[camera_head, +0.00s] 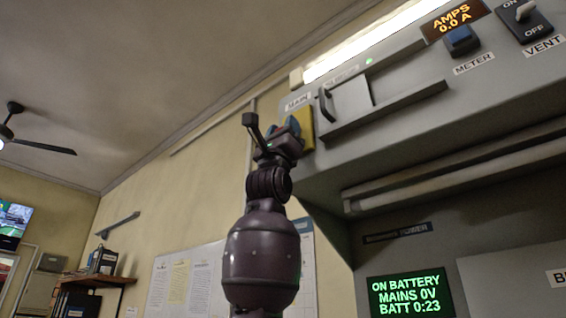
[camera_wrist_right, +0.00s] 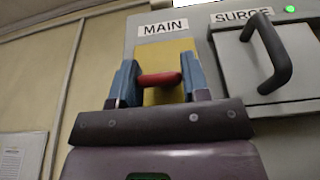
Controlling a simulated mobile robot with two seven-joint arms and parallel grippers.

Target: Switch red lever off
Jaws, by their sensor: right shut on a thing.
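The red lever (camera_wrist_right: 158,79) shows in the right wrist view as a short red bar in front of a yellow plate (camera_wrist_right: 178,48) under a "MAIN" label (camera_wrist_right: 163,28). My right gripper (camera_head: 284,130) is raised to the left end of the grey console in the head view. Its two blue fingers are shut on the lever, one at each side of the red bar. In the head view the gripper hides most of the lever, and part of the yellow plate (camera_head: 304,128) shows beside it. My left gripper is in neither view.
The "SURGE" cover with a black handle (camera_wrist_right: 267,52) is close right of the lever. A ledge (camera_head: 385,112) juts from the console. The lower screen (camera_head: 410,294) reads "ON BATTERY MAINS 0V BATT 0:23". The amps display (camera_head: 455,20) reads 0.0 A.

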